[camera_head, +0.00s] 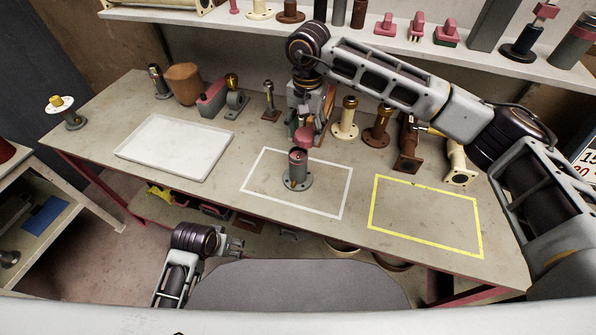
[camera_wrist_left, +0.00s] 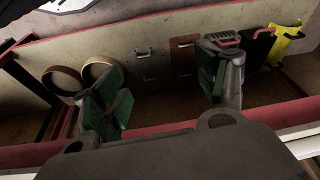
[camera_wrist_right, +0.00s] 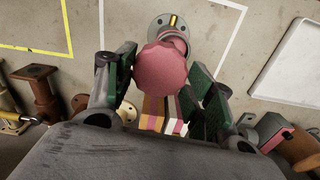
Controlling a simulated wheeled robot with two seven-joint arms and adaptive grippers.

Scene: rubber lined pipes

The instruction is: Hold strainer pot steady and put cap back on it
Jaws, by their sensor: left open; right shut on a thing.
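The strainer pot (camera_head: 298,172), a dark upright cylinder on a grey round flange, stands inside the white outlined rectangle on the bench. Its flange also shows in the right wrist view (camera_wrist_right: 161,22). My right gripper (camera_head: 306,125) is shut on the pink cap (camera_head: 304,138) and holds it just above and slightly behind the pot. In the right wrist view the cap (camera_wrist_right: 162,66) sits between the green-padded fingers and hides most of the pot. I cannot tell whether cap and pot touch. My left gripper (camera_head: 236,246) is open and empty, low in front of the bench.
A white tray (camera_head: 178,148) lies left of the pot; a yellow outlined rectangle (camera_head: 427,216) on the right is empty. Several pipe fittings, including a brown one (camera_head: 377,125), stand along the back. A shelf (camera_head: 340,28) runs behind. The bench's front edge separates my left gripper from the pot.

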